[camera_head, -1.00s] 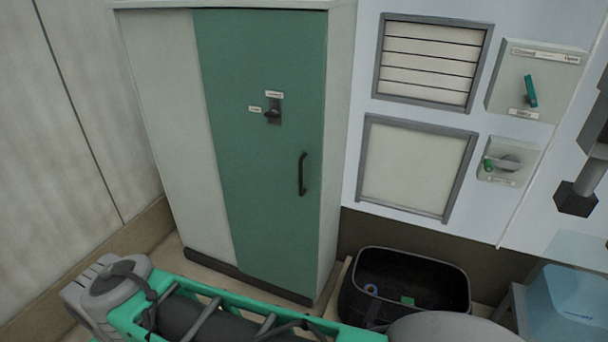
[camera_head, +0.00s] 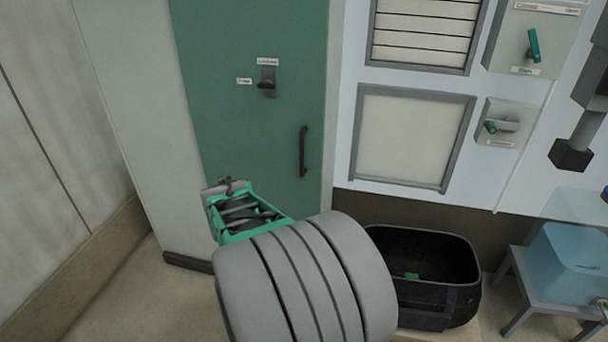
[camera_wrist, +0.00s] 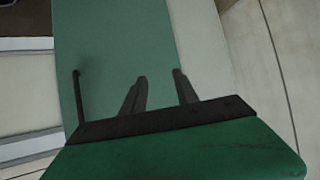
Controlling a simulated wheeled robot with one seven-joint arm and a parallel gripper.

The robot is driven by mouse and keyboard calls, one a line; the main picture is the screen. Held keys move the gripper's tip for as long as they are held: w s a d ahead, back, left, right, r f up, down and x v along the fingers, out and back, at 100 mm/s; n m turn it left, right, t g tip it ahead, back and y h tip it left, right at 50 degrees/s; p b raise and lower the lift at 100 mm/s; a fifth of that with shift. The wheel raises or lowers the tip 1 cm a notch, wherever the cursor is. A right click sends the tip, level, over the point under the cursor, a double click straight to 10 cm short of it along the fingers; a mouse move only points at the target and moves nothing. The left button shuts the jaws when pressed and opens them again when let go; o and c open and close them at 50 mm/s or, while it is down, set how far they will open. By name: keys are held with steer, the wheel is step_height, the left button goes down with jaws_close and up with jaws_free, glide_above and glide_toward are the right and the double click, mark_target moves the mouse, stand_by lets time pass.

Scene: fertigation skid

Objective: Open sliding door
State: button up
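The green sliding door (camera_head: 235,125) fronts a pale cabinet and looks closed. It also fills the middle of the wrist view (camera_wrist: 115,50). Its black vertical handle (camera_head: 303,152) is near the door's right edge; in the wrist view the handle (camera_wrist: 78,95) stands left of my fingers. A small dark latch (camera_head: 267,82) sits above the handle, with a "Locked" label above it and a "Free" label to its left; its exact setting is hard to tell. My gripper (camera_wrist: 160,88) is open and empty, its two fingers apart, facing the door and not around the handle. My arm hides the door's lower part in the head view.
A black open bin (camera_head: 425,310) stands on the floor right of the cabinet. A small table (camera_head: 520,290) with a blue clear container (camera_head: 570,265) is at the far right. Wall panels with switches (camera_head: 532,45) are to the right. A wall closes off the left.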

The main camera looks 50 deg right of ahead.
steer(key=s+d+f+m+h+b, duration=0.2)
steer(key=d+f+h, duration=0.15)
steer(key=d, duration=0.75)
steer(key=m+h+b, duration=0.2)
steer(key=h+b, duration=0.1)
steer(key=h, duration=0.2)
glide_toward(301, 157)
steer(key=x, duration=0.9)
steer(key=shift+d, duration=0.4)
steer(key=shift+w+d, duration=0.35)
jaws_close()
